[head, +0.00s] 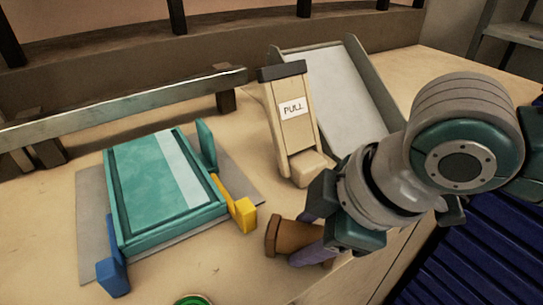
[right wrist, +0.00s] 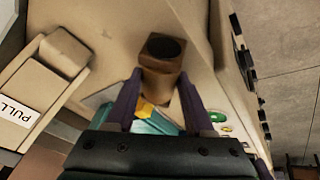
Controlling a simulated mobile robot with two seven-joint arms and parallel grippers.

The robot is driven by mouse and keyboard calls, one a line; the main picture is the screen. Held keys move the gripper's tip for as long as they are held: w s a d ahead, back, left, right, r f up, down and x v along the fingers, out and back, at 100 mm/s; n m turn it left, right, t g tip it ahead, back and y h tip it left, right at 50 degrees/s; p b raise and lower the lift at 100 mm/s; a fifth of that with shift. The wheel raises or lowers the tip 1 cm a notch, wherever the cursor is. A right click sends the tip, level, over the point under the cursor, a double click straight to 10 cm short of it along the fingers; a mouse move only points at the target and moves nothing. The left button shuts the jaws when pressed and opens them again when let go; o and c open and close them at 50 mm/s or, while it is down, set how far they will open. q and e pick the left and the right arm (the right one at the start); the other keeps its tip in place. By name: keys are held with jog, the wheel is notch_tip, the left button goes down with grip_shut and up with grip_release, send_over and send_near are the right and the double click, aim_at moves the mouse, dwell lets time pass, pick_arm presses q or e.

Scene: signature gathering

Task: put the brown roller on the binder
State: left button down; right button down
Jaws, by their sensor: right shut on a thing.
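The brown roller (head: 288,237) is between the purple fingers of my right gripper (head: 306,238), near the table's front edge. In the right wrist view the roller (right wrist: 160,62) shows a dark round end, and the fingers of the right gripper (right wrist: 160,92) close on it from both sides. I cannot tell whether the roller touches the table. The binder appears to be the flat teal piece (head: 150,185) with a pale stripe, left of the gripper on a grey board. It has a blue block, a yellow block and a teal upright at its corners. My left gripper is not in view.
A wooden dispenser marked PULL (head: 293,125) and a grey sloped tray (head: 340,90) stand behind the right gripper. A green round item (head: 193,299) lies at the front edge. Bare table separates roller and binder.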

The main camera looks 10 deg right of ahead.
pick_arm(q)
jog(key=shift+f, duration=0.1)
pick_arm(e)
jog(key=shift+f, duration=0.15)
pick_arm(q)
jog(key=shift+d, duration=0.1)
pick_arm(e)
jog(key=shift+c, duration=1.4)
grip_release()
